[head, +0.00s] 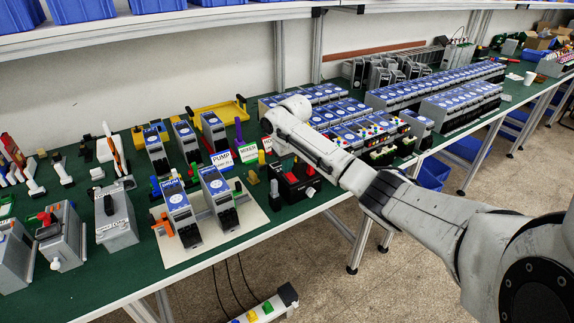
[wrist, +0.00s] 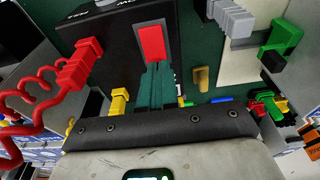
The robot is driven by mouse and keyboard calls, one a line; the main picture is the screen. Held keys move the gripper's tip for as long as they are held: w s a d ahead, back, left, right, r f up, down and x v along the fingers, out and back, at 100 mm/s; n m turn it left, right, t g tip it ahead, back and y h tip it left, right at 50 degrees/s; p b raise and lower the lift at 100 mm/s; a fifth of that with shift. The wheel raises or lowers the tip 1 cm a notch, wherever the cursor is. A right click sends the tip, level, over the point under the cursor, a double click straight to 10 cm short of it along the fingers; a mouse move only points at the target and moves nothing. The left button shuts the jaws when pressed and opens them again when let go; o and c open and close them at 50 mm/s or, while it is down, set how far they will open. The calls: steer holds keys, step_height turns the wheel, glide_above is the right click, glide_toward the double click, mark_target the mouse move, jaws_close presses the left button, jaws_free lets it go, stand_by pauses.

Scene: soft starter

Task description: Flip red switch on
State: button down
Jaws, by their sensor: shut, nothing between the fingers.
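The red switch (wrist: 152,44) is a flat red rectangle on a black box (wrist: 105,50) in the wrist view. My gripper (wrist: 156,68) is shut and empty, its dark green fingers together. The fingertips lie just below the red switch in the picture and line up with it. I cannot tell whether they touch it. In the head view the black box (head: 297,190) stands on the green bench, with my gripper (head: 287,164) over its back left part. The switch's on or off position cannot be read.
A coiled red cable (wrist: 38,95) runs left of the box in the wrist view. Yellow, grey and green small parts stand close around. In the head view, grey-blue devices on a white board (head: 239,232) stand left, and rows of modules stand behind.

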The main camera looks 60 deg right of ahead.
steer(key=shift+w, duration=0.1)
steer(key=shift+d+f+g, duration=0.15)
steer(key=shift+f+g, duration=0.1)
steer(key=shift+g, duration=0.05)
steer(key=shift+s+a+r+p, duration=0.25)
steer(key=shift+s+r+p, duration=0.2)
steer(key=shift+p, duration=0.65)
steer(key=shift+s+a+f, duration=0.1)
steer(key=shift+s, duration=0.05)
steer(key=r+p, duration=0.4)
steer(key=shift+w+r, duration=0.15)
steer(key=shift+w, duration=0.15)
steer(key=shift+w+d+r+b, duration=0.15)
steer(key=shift+d+r+b, duration=0.1)
steer(key=shift+r+b, duration=0.05)
step_height(320, 180, up, 9)
steer(key=w+b, duration=0.1)
steer(key=b, duration=0.1)
steer(key=shift+d, duration=0.35)
